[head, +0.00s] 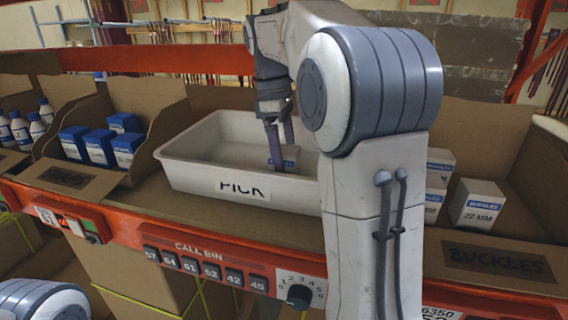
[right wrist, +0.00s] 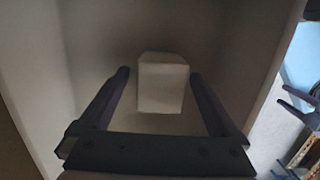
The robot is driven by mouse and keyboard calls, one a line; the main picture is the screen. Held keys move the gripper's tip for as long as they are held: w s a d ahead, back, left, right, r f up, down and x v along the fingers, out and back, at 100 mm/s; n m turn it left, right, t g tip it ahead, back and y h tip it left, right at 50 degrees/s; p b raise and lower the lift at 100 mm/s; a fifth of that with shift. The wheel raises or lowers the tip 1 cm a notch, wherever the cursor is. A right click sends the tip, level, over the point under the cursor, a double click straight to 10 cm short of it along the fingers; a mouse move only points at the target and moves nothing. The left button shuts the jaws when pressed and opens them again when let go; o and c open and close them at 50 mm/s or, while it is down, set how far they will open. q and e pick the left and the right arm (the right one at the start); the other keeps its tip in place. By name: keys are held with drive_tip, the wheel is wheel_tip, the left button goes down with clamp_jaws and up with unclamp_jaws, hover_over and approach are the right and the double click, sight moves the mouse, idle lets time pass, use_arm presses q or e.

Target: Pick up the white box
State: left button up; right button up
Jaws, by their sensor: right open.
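A white box (head: 291,154) with a blue label band stands inside the white tray marked PICK (head: 185,172), partly hidden behind my right gripper's finger and arm. My right gripper (head: 276,160) points down into the tray, open. In the right wrist view the white box (right wrist: 161,88) shows between the two spread fingers of my right gripper (right wrist: 159,74), with a gap on each side. Whether the fingers are level with the box is hard to tell.
More white boxes (head: 478,205) stand in the BUCKLES carton (head: 500,262) at right. Blue-and-white boxes (head: 101,146) fill a carton at left, with white bottles (head: 20,130) beyond. An orange shelf rail (head: 130,229) runs along the front. The tray walls surround my gripper.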

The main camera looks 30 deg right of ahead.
drive_tip(key=shift+s+f, duration=0.2)
drive_tip(key=shift+f, duration=0.95)
clamp_jaws()
drive_tip(key=shift+d+r, duration=0.1)
